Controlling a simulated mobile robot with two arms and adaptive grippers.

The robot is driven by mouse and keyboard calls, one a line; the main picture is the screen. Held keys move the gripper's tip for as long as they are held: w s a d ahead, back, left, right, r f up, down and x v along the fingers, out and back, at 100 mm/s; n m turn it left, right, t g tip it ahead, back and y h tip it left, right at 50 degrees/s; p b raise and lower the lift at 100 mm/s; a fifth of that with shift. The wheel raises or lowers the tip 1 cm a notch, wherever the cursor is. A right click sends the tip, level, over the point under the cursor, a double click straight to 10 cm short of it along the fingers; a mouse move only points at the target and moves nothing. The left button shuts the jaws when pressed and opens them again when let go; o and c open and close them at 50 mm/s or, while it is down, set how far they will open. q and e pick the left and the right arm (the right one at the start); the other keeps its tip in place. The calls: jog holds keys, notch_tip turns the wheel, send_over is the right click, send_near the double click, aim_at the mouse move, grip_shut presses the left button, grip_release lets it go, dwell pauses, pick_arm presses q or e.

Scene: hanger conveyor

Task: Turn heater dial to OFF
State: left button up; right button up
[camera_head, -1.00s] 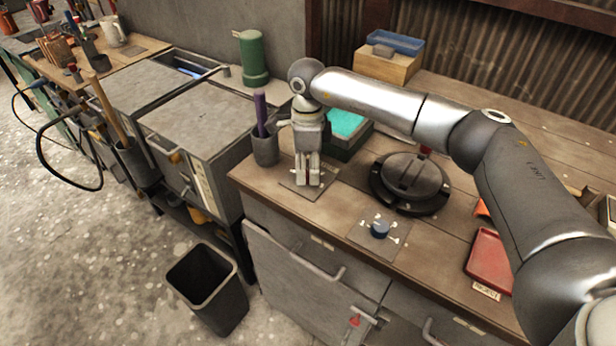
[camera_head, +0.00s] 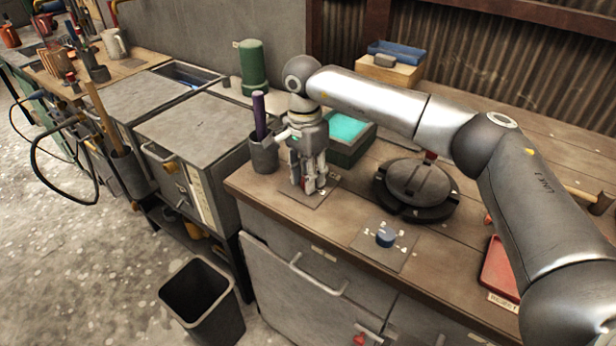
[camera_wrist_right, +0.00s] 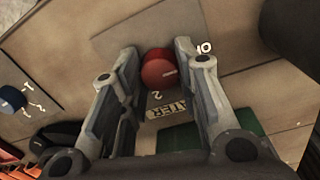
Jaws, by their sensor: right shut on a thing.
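The heater dial (camera_wrist_right: 159,69) is a red round knob on a grey plate (camera_wrist_right: 202,88). In the wrist view it sits between the fingertips of my right gripper (camera_wrist_right: 158,62), with a pale label ending in "ATER" and a "2" mark beside it. White letters next to one fingertip are partly covered. In the head view my right gripper (camera_head: 309,190) points straight down over the same plate (camera_head: 318,196) near the bench's left corner. It is shut on the dial, which the fingers mostly hide there. The pointer's exact setting cannot be read. My left gripper is out of view.
A blue dial (camera_head: 386,237) on its own plate stands nearer the front. A dark round burner (camera_head: 417,187) is to the right. A grey cup (camera_head: 263,156) with a purple handle and a green-topped box (camera_head: 346,135) stand close to the gripper.

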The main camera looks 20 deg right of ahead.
jog(key=shift+r+n, duration=0.1)
jog(key=shift+n, duration=0.2)
jog(key=o, duration=1)
jog(key=shift+a, duration=0.1)
jog(key=shift+o, duration=0.2)
notch_tip(320, 180, up, 12)
jog(key=shift+w, duration=0.3)
jog(key=shift+a, duration=0.1)
